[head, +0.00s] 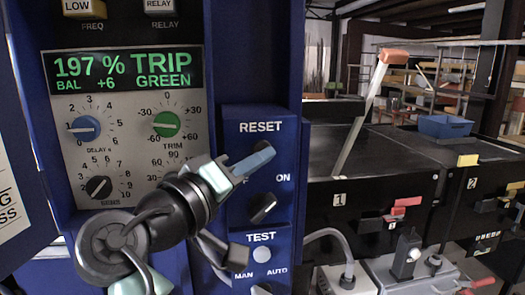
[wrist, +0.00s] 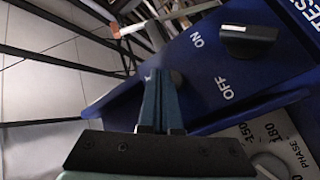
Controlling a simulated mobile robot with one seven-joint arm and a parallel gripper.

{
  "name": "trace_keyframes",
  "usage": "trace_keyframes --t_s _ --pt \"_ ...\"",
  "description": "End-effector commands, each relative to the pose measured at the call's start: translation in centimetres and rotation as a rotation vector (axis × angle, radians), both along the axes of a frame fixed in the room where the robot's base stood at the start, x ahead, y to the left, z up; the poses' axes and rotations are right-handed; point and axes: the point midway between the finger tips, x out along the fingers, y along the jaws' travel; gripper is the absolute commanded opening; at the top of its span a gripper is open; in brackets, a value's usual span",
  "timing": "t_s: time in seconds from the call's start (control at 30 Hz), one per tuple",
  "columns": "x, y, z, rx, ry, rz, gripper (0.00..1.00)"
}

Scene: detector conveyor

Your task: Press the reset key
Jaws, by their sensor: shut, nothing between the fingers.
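The RESET label (head: 260,127) is at the top of the blue control panel (head: 237,118) in the head view. My gripper (head: 262,156) is shut and empty, with its blue-grey fingertips just below that label. The reset key is largely or wholly hidden behind the fingers in the head view. In the wrist view my gripper (wrist: 163,76) points at the panel, and a small dark round part (wrist: 177,77) shows right beside the fingertips. I cannot tell whether the fingertips touch it.
A black ON/OFF knob (head: 263,208) sits just below the fingers and also shows in the wrist view (wrist: 248,40). A TEST button (head: 262,254) is lower. The display (head: 122,72) reads 197 %, TRIP, GREEN. An orange-tipped lever (head: 370,95) stands to the right.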

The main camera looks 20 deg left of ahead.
Motion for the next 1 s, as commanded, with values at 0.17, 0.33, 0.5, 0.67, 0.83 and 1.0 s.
trace_keyframes --t_s 0.17,0.33,0.5,0.67,0.83,1.0 --pt "0.04 0.02 0.00 0.000 0.000 0.000 0.00" --pt "0.43 0.28 -0.03 0.000 0.001 -0.001 0.00" --pt "0.72 0.50 0.00 0.000 0.000 0.000 0.00" --pt "0.71 0.49 0.01 0.000 0.000 0.000 0.00" --pt "0.75 0.50 0.01 0.000 0.000 0.000 0.00" --pt "0.89 0.60 0.01 0.000 0.000 0.000 0.00"
